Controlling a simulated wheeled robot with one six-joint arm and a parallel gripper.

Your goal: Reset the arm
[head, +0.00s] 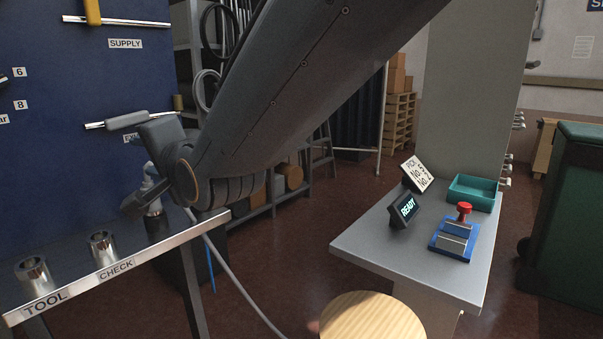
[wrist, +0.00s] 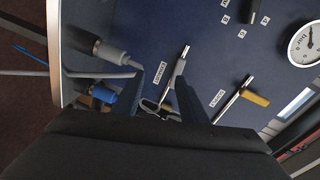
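My arm reaches from the upper right of the head view down to my gripper (head: 143,200) at the left, in front of the blue panel (head: 60,90). In the wrist view my gripper (wrist: 160,82) shows two dark fingers spread apart, with no object clearly clamped between them. A thin metal loop (wrist: 152,106) shows between the fingers; I cannot tell its depth. Beyond the fingertips is a grey handle (wrist: 179,68) on a metal pipe; the grey handle also shows in the head view (head: 127,120). A yellow handle (wrist: 255,97) sits on the SUPPLY pipe.
A metal ledge (head: 75,290) marked TOOL and CHECK holds two metal cups. A hose (head: 240,285) hangs below my gripper. A round wooden stool top (head: 373,318) is in front.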

